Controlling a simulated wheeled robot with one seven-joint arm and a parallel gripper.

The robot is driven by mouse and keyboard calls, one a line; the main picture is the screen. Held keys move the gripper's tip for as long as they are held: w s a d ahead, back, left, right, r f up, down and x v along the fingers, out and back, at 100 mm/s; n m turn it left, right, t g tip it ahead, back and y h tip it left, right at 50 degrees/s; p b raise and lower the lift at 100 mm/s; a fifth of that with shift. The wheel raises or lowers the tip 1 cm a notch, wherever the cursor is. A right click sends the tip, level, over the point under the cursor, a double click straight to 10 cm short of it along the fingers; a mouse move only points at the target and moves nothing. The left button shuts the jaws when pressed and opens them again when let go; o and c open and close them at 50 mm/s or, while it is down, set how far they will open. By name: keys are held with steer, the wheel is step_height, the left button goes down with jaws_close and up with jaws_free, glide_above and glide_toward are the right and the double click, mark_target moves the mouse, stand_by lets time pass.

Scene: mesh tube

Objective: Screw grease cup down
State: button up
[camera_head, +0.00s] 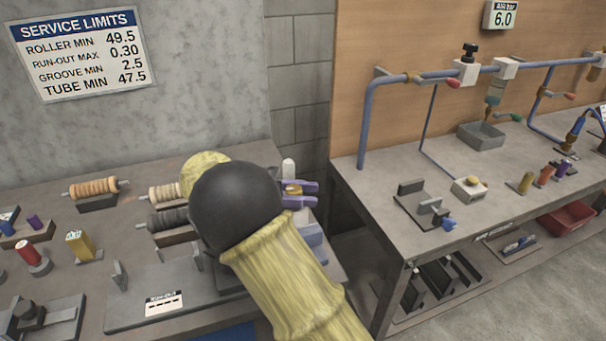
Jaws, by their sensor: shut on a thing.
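My gripper (308,194) has purple fingers and points right over the right end of the left bench. It is shut on a small brass-coloured piece (293,189), which looks like the grease cup. My dark wrist and yellow arm cover much of it, and its lower end and what it sits on are hidden. A pale round-topped post (289,167) stands just behind the fingers. I cannot tell whether the two touch.
Rollers lie on stands on the left bench (40,265), one orange-brown (93,187) and one dark (168,219). Across a gap is the right bench (375,180), with blue pipework (367,125) and a grey tray (481,135).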

steer(key=shift+s+r+m+g+y+p, duration=0.15)
steer(key=shift+m+g+p, duration=0.5)
steer(key=shift+p, duration=0.8)
steer(key=shift+w+r+m+g+y+p, duration=0.1)
steer(key=shift+r+m+g+y+p, duration=0.2)
steer(key=shift+g+p, duration=0.85)
steer(key=m+g+p, duration=0.1)
steer(key=p, duration=0.3)
steer(key=m+g+y+p, duration=0.1)
steer(key=p, duration=0.4)
steer(key=shift+s+a+g, duration=0.15)
steer(key=shift+s+g, duration=0.05)
steer(key=shift+g, duration=0.1)
steer(key=m+y+p, duration=0.1)
steer(key=p, duration=0.2)
steer(key=shift+f+g, duration=0.1)
steer(key=shift+g, duration=0.3)
steer(key=shift+s+f+m+g+p, duration=0.1)
steer(key=shift+f+m+g+p, duration=0.2)
steer(key=shift+p, duration=0.45)
steer(key=o, duration=1)
step_height(320, 180, up, 10)
steer(key=shift+p, duration=0.9)
